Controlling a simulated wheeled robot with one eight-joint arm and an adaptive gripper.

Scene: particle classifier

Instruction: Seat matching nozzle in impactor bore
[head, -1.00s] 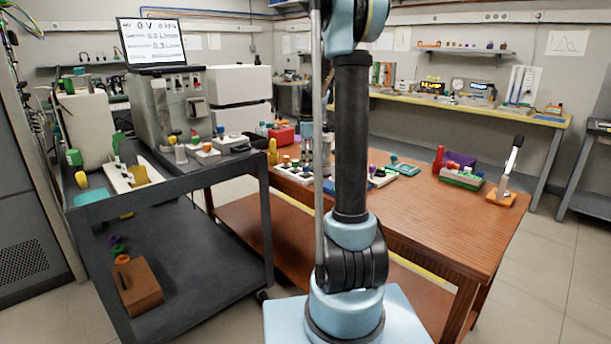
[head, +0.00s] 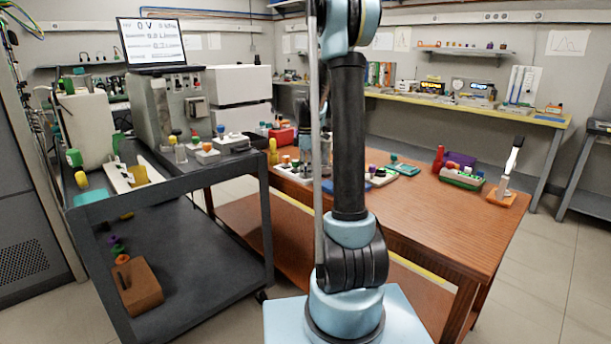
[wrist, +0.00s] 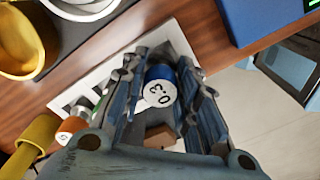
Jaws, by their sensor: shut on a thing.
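My gripper (wrist: 163,92) is shut on a blue nozzle (wrist: 160,72) with a white face whose marking seems to read 0.3. In the wrist view the nozzle sits between the two fingers, over a pale rack (wrist: 96,77). I cannot tell whether it is clear of the rack. An orange nozzle (wrist: 70,127) with a white face is beside the gripper at lower left. In the head view my arm hides much of the gripper and rack above the wooden table. I cannot identify the impactor bore with certainty.
Yellow and grey round parts (wrist: 25,40) stand at upper left in the wrist view; a blue box (wrist: 258,18) is at upper right. In the head view, a dark cart (head: 185,215) with instruments is at left. The wooden table's (head: 450,215) front right is clear.

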